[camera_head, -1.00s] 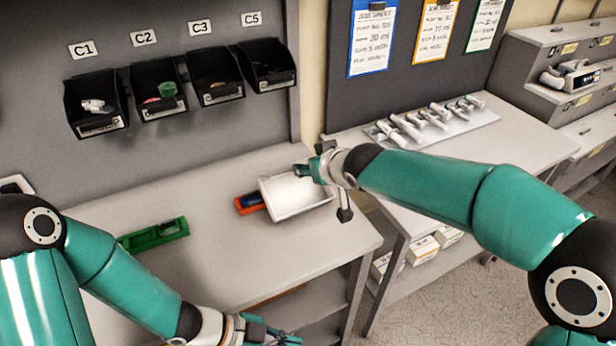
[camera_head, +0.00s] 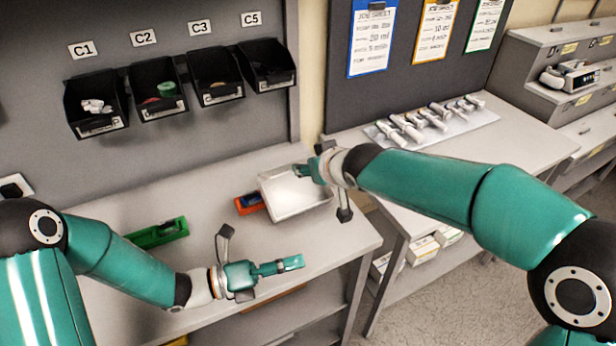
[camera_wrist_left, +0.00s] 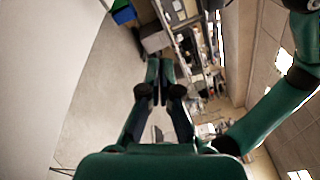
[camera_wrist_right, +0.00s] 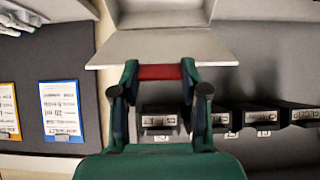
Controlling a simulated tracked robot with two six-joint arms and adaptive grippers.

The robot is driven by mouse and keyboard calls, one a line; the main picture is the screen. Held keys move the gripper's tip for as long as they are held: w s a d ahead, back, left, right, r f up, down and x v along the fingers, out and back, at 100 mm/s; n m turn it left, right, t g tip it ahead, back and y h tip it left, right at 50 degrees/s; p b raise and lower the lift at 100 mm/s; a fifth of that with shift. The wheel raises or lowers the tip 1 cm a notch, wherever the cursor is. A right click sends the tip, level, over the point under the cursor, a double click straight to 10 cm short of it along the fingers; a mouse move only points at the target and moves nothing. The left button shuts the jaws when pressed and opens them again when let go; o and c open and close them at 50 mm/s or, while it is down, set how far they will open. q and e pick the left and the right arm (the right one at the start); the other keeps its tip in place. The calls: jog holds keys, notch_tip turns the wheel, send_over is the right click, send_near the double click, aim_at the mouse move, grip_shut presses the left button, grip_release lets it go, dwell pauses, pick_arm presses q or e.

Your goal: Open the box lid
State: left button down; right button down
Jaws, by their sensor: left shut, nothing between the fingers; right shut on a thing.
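The pale box (camera_head: 297,196) stands on the work table, and a shallow recess faces me. My right gripper (camera_head: 308,172) is at its far right edge. In the right wrist view the fingers are shut on a red strip (camera_wrist_right: 160,72) at the edge of a pale flat panel (camera_wrist_right: 160,45) of the box. I cannot tell for sure whether this panel is the lid. My left gripper (camera_head: 292,263) is shut and empty above the table's front part, in front of the box and apart from it. Its closed fingers also show in the left wrist view (camera_wrist_left: 160,75).
An orange-red bin (camera_head: 243,208) with a blue thing touches the box's left side. A green bin (camera_head: 160,234) lies farther left on the table (camera_head: 130,205). Black wall bins (camera_head: 215,75) hang behind. A tray of syringes (camera_head: 470,125) lies on the right table.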

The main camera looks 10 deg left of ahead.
pick_arm(q)
jog(key=w+a+r+m+t+y, duration=0.2)
jog(key=w+a+t, duration=0.2)
jog(key=w+t, duration=0.3)
jog(key=w+d+r, duration=0.5)
jog(key=w, duration=0.5)
jog(key=shift+d, duration=0.2)
